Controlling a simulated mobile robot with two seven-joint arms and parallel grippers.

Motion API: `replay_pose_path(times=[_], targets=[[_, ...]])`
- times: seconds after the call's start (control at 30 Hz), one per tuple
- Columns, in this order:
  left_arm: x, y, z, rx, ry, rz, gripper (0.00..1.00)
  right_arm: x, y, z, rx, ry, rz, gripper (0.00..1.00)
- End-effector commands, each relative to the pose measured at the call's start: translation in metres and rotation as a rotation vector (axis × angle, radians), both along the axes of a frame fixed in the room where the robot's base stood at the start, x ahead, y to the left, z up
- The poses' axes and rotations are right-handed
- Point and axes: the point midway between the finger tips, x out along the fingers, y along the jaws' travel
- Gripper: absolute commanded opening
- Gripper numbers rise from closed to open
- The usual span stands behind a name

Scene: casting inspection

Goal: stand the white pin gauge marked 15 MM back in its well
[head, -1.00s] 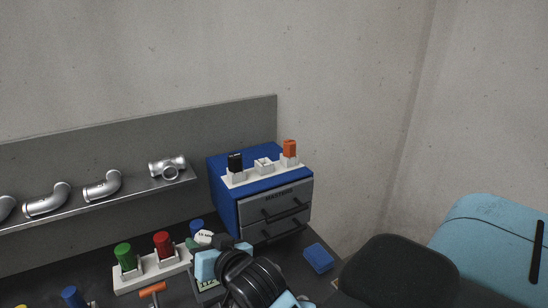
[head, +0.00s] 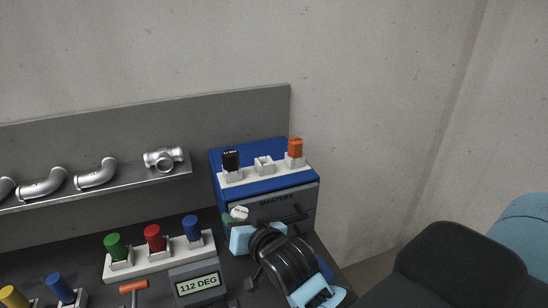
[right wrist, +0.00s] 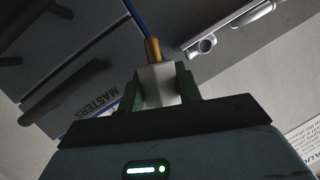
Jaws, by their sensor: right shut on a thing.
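The white pin gauge (head: 239,213) is in my right gripper (head: 237,220), its marked end facing the head camera. In the right wrist view, the green fingers of the right gripper (right wrist: 160,92) are shut on the gauge's white body (right wrist: 158,84), with a brass tip (right wrist: 152,50) sticking out beyond them. The gauge is in front of the blue cabinet's drawers, lower than its top. A white rack on the cabinet has an empty middle well (head: 263,164), between a black gauge (head: 230,160) and an orange gauge (head: 295,148). My left gripper is not in view.
The blue cabinet (head: 216,178) has grey drawers labelled MASTERS. A shelf (head: 130,186) of silver pipe castings is to its left. Below are a rack with green, red and blue plugs (head: 193,228) and a display reading 112 DEG (head: 198,285).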

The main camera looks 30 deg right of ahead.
Motion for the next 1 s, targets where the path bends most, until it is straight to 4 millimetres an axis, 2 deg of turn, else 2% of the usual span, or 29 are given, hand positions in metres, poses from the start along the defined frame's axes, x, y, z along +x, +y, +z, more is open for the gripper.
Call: replay_pose_path(times=[0.27, 0.7, 1.0], targets=[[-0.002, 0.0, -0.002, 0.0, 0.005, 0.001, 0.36, 0.003, 0.001, 0.007, -0.008, -0.002, 0.018, 0.1], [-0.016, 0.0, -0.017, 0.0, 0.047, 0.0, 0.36, 0.019, 0.012, 0.066, -0.086, 0.016, 0.248, 0.1], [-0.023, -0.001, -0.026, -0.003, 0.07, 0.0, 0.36, 0.016, 0.016, 0.089, -0.141, 0.023, 0.433, 0.1]])
